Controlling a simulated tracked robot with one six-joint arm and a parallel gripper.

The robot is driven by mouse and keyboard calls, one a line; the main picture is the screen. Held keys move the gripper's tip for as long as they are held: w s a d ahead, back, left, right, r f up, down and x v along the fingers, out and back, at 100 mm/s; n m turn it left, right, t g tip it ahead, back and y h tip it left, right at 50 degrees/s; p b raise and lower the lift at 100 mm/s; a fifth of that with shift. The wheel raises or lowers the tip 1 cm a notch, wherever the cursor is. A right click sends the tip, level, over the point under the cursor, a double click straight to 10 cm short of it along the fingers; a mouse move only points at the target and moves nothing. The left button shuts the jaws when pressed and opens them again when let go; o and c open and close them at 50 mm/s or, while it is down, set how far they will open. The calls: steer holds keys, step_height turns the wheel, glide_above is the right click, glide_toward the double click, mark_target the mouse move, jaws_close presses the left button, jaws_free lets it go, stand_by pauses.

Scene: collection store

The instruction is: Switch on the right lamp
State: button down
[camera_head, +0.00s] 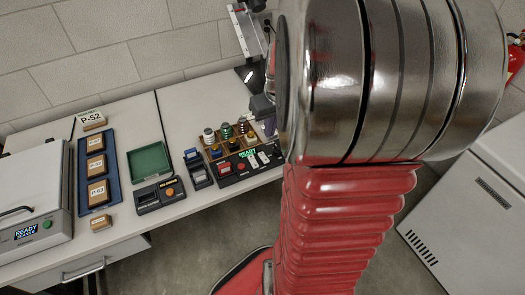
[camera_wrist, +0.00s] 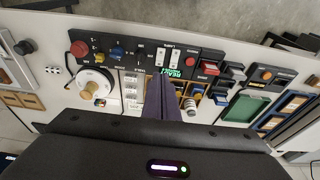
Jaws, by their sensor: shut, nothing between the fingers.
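The lamp panel is a dark control box with two white switches. In the head view the left one (camera_head: 253,162) and the right one (camera_head: 264,157) sit right of a red button. In the wrist view, turned about, the two white switches (camera_wrist: 169,60) lie beside a label that seems to read LAMPS. Their on or off positions are too small to tell. My gripper (camera_wrist: 161,80) is shut and empty, its dark fingers pointing toward the panel, apart from the switches as far as I can tell. It shows partly behind my arm (camera_head: 265,105) in the head view. A lamp head (camera_head: 250,75) stands behind.
A green READY display (camera_head: 246,154) and a rack of small jars (camera_head: 226,131) adjoin the switches. A green tray (camera_head: 149,161) and a blue tray (camera_head: 98,185) lie left.

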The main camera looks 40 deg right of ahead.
glide_toward(264, 158)
steer(key=x, duration=0.2)
steer(key=s+x, duration=0.1)
steer(key=x, duration=0.1)
steer(key=shift+w+a+f, duration=0.1)
steer(key=shift+a+f, duration=0.05)
steer(key=shift+f, duration=1)
stand_by(0.3)
steer(key=shift+w+r, duration=0.35)
steer(key=shift+w, duration=0.1)
stand_by(0.3)
